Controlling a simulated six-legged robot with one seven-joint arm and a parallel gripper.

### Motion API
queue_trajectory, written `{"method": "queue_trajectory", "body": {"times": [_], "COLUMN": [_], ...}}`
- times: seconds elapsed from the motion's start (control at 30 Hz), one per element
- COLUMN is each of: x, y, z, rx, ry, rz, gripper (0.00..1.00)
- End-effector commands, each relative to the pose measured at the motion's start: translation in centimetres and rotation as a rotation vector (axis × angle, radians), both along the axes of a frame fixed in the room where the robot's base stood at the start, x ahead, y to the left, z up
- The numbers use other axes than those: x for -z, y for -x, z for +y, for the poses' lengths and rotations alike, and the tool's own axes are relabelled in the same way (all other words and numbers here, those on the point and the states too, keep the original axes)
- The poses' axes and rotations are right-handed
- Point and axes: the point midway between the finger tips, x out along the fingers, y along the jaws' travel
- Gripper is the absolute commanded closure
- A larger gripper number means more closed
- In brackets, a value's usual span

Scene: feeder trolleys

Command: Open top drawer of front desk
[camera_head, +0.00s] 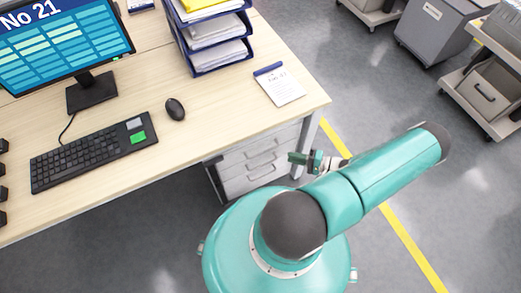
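The front desk (216,118) has a light wood top and fills the left and centre. Under its right end stands a white-grey drawer unit (235,184) with several stacked fronts and bar handles. The top drawer front (262,144) lies just under the desktop edge and looks closed. My gripper (298,159) is at the right side of the drawer fronts, close to the upper handles. Its fingers are small and seen from the side, so I cannot tell whether they are open or touch a handle.
A monitor (62,45), keyboard (92,152), mouse (175,109), paper tray stack (212,45) and notepad (280,85) are on the desk. A desk leg (306,140) stands right of the drawers. Trolleys (487,90) stand at the upper right. Grey floor with a yellow line (408,240) is clear.

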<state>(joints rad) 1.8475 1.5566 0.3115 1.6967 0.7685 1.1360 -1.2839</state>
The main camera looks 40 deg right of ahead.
Motion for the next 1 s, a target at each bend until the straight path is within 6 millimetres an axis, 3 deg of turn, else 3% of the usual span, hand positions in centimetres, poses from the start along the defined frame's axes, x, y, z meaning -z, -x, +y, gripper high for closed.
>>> {"method": "queue_trajectory", "body": {"times": [0.63,0.8,1.0], "x": [1.6,1.8,1.8], "y": [-10.0,-11.3,-11.5], "z": [5.6,6.3,6.3], "rx": [-0.005,-0.005,-0.004], "ry": [-0.003,-0.001,-0.001], "rz": [0.002,0.003,0.003], "gripper": [0.8,0.8,0.8]}}
